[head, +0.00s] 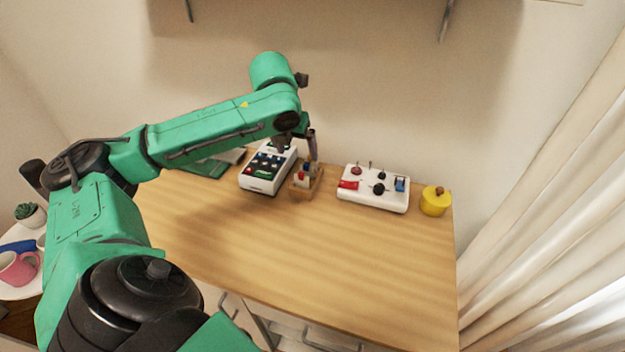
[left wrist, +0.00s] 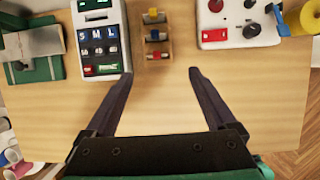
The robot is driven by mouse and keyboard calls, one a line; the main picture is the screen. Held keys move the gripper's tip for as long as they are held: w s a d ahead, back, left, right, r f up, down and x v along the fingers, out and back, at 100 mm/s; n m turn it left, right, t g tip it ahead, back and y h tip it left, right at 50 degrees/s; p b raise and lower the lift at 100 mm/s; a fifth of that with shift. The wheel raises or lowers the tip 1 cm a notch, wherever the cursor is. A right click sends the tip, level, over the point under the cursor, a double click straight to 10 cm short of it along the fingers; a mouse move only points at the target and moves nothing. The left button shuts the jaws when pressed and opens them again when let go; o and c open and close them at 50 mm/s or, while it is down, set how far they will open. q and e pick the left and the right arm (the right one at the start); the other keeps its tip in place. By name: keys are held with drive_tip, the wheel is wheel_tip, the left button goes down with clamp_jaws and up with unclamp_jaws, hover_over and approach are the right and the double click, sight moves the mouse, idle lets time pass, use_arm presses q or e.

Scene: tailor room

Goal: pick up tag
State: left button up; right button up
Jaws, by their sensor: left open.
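My left gripper (left wrist: 158,76) is open and empty. Its fingers point toward the tray and rack, with the fingertips a little in front of both in the wrist view. In the head view the left gripper (head: 311,145) is above the rack, partly hidden by my arm. My right gripper is not in view.
A white panel with knobs and switches (head: 372,200) and a yellow round container (head: 435,203) stand to the right on the wooden table (head: 320,250). The table's front is clear. A curtain hangs at the right.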

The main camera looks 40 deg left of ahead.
use_arm(q)
approach(301, 173)
wheel_tip(301, 173, down, 3)
drive_tip(key=x, duration=0.8)
drive_tip(key=shift+w+a+p, duration=0.15)
drive_tip(key=shift+w+p, duration=0.25)
drive_tip(key=shift+w, duration=0.05)
drive_tip(key=shift+r, duration=0.1)
drive_tip(key=c, duration=1.4)
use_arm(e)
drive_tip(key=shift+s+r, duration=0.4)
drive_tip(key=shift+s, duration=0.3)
